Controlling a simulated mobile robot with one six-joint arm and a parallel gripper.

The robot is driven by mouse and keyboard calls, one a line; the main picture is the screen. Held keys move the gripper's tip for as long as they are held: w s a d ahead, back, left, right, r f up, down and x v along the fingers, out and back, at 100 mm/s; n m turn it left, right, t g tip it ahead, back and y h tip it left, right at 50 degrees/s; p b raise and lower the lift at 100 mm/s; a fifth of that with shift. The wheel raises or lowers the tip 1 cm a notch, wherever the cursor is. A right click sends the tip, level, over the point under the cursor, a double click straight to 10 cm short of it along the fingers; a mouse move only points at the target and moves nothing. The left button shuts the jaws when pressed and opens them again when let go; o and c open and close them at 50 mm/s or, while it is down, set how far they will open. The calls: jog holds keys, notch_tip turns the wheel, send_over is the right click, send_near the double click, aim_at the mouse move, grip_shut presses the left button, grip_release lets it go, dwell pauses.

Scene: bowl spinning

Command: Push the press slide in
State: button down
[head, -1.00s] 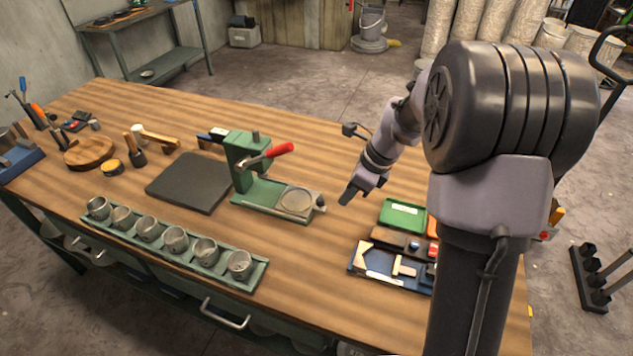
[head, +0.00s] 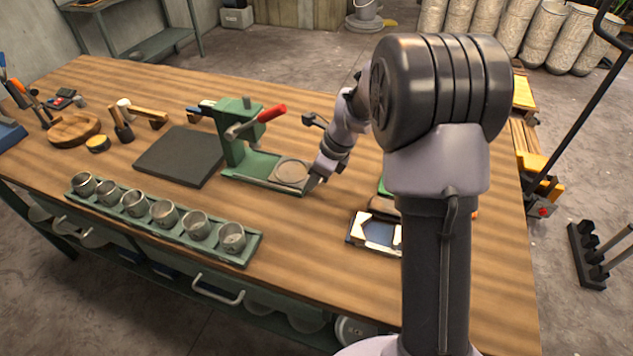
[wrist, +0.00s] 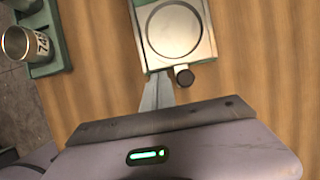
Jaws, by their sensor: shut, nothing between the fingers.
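The green press (head: 236,140) with a red lever handle (head: 271,113) stands on the wooden table. Its metal slide (head: 291,175) lies drawn out to the right of the press column, with a round plate on it. In the wrist view the slide (wrist: 207,47) shows at the top, with a dark knob (wrist: 184,76) on its near end. My gripper (head: 312,184) is at the slide's outer end. In the wrist view the shut, empty fingers (wrist: 157,82) point at that end, left of the knob. I cannot tell whether they touch it.
A green rack (head: 235,256) of several metal cups runs along the front edge. A dark mat (head: 180,155) lies left of the press. A tray of small parts (head: 375,235) is at the right, partly behind my arm. Bare tabletop lies between rack and press.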

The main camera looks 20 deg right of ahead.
aim_at(284, 179)
jog(key=w+a+p, duration=0.1)
jog(key=w+a, duration=0.1)
jog(key=w+a+p, duration=0.2)
jog(key=a, duration=0.1)
jog(key=shift+w+a+r, duration=0.1)
jog(key=shift+a+r, duration=0.05)
jog(key=shift+a, duration=0.05)
jog(key=shift+w+a, duration=0.1)
jog(key=shift+a, duration=0.05)
